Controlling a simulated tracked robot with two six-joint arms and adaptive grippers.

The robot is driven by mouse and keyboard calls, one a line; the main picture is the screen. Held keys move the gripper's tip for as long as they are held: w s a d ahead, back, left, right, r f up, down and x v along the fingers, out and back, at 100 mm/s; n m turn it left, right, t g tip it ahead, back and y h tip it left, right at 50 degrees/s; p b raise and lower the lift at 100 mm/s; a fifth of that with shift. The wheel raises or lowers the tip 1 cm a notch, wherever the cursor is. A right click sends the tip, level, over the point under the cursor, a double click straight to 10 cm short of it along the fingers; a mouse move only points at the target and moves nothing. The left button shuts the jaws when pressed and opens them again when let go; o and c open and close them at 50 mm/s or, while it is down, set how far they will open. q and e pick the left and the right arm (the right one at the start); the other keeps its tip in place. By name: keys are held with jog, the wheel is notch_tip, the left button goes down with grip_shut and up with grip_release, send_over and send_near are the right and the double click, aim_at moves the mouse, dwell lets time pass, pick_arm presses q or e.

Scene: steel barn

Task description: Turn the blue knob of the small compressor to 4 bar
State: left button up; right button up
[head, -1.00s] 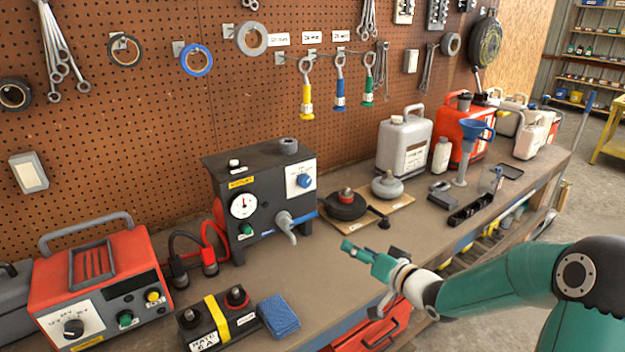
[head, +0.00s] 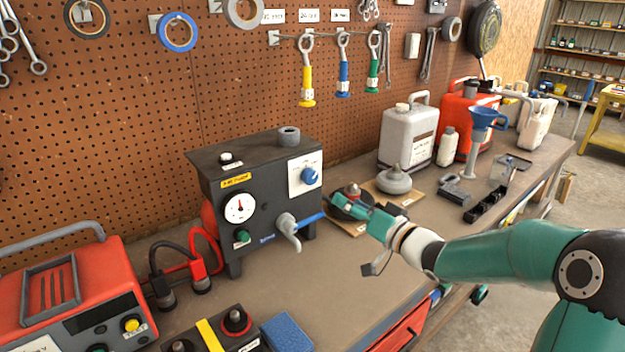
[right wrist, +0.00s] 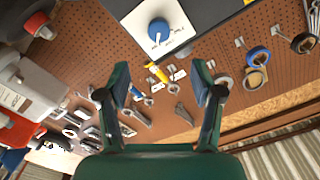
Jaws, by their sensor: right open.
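The small compressor (head: 258,200) is a dark box on the workbench against the pegboard. Its blue knob (head: 310,176) sits on a white plate at the right of its front, above a grey tap handle (head: 288,230). A round gauge (head: 239,208) with a white face is on the front's left; its reading is too small to tell. My right gripper (head: 342,204) is right of the compressor, apart from the knob and a little lower. In the right wrist view, the blue knob (right wrist: 158,29) lies ahead, beyond the open, empty fingers (right wrist: 163,85). My left gripper is not in view.
A red charger (head: 70,295) and a battery with a blue sponge (head: 286,333) stand at front left. A grey stone weight (head: 393,180) and a grey canister (head: 408,138) stand behind my right arm.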

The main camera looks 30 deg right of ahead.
aim_at(312, 179)
jog(key=w+p, duration=0.1)
jog(key=w, duration=0.3)
jog(key=w+p, duration=0.1)
jog(key=w, duration=0.4)
jog(key=w+a+p, duration=0.1)
jog(key=w, duration=0.3)
jog(key=shift+w, duration=0.25)
